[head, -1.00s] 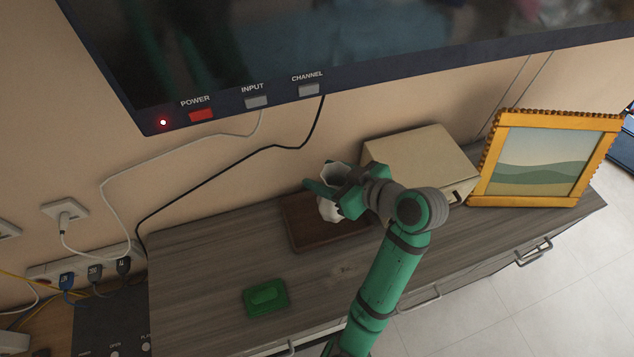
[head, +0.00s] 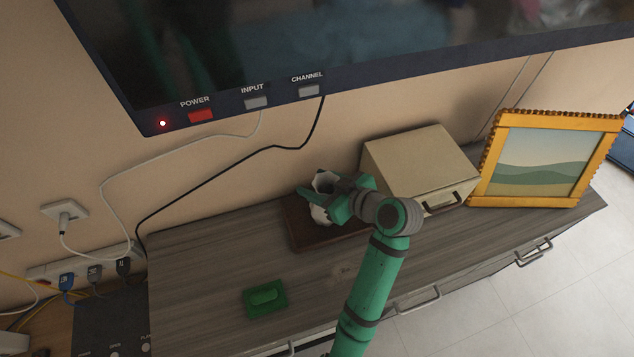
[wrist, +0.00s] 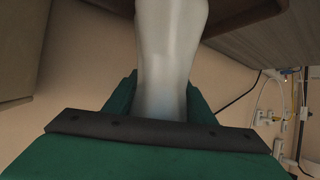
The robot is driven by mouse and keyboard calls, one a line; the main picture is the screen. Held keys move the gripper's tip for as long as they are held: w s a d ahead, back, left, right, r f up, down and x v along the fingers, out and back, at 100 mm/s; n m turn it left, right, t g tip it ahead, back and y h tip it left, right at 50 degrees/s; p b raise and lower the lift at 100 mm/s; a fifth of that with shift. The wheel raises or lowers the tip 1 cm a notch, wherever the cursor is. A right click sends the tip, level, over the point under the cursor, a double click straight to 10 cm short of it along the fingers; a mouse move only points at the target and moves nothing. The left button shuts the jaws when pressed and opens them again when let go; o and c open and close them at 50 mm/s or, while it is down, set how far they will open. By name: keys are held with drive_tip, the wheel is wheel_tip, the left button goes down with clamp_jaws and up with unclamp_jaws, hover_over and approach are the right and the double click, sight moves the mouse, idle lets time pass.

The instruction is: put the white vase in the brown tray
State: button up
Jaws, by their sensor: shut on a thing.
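The white vase (head: 320,214) is upright over the brown tray (head: 300,237) on the grey wooden cabinet. My green gripper (head: 322,193) is shut on the vase near its upper part. In the wrist view the pale vase (wrist: 170,60) stands between the two fingers (wrist: 160,100). The tray's dark edge (wrist: 240,12) shows behind it. The gripper and arm hide part of the vase and the tray's right side. I cannot tell whether the vase's base touches the tray.
A beige box (head: 415,165) with a dark handle stands right of the tray. A gold picture frame (head: 490,185) is farther right. A green soap-dish-like object (head: 265,298) lies front left. A large screen (head: 350,50) overhangs the back. The cabinet top left of the tray is clear.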

drive_tip(key=o, duration=1.7)
drive_tip(key=shift+r, duration=0.1)
drive_tip(key=shift+s+d+r, duration=0.15)
drive_tip(key=shift+d, duration=0.1)
drive_tip(key=v, duration=1.1)
drive_tip(key=shift+s, duration=0.25)
drive_tip(key=shift+d, duration=0.1)
